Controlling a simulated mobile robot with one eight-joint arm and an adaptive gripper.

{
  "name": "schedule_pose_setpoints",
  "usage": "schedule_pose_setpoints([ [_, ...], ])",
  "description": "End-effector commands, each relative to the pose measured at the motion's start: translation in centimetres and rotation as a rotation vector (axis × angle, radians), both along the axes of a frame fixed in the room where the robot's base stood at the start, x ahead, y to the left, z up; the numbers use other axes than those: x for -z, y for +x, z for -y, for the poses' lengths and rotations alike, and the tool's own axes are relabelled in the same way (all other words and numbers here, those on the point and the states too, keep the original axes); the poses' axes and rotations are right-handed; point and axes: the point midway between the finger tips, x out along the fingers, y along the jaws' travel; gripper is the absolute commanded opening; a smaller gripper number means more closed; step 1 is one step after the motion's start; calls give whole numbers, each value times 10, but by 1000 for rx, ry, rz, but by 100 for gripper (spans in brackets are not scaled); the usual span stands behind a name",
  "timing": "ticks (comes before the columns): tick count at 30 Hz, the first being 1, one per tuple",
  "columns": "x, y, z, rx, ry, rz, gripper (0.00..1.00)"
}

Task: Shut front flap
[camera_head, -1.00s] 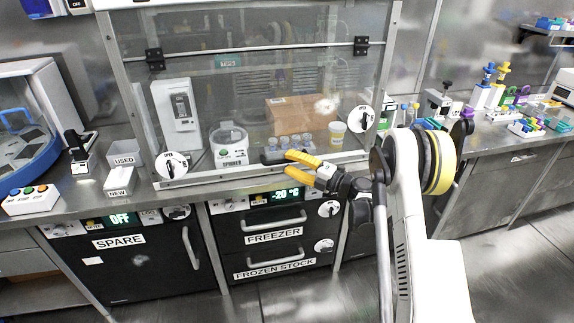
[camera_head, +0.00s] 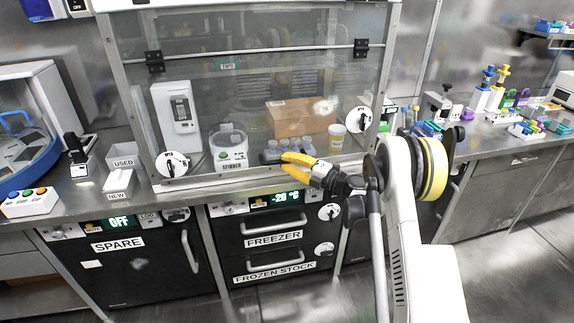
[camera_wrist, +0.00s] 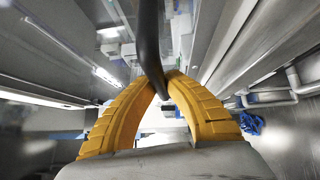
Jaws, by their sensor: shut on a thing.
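The front flap (camera_head: 255,100) is a clear panel on the front of the cabinet, hung from two black hinges. It hangs down close to the bottom frame; I cannot tell whether a small gap is left there. My gripper (camera_head: 284,164), with yellow fingers, is at the flap's lower edge, right of its middle. In the wrist view, the yellow fingers (camera_wrist: 165,78) are closed around a dark curved bar (camera_wrist: 150,40), which looks like the flap's handle. The handle is hard to make out in the head view against the dark items behind.
Round latch knobs sit at the lower left (camera_head: 172,164) and right (camera_head: 358,119). The freezer drawers (camera_head: 268,228) lie below. Racks (camera_head: 525,130) stand on the right counter.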

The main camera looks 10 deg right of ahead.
Motion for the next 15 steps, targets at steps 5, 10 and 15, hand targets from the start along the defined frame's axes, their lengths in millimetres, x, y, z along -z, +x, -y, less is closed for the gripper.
schedule_pose_setpoints([
  [5,3,20,-1,0,3,0,0],
  [10,2,21,0,2,3,0,0],
  [15,2,21,1,4,3,0,38],
])
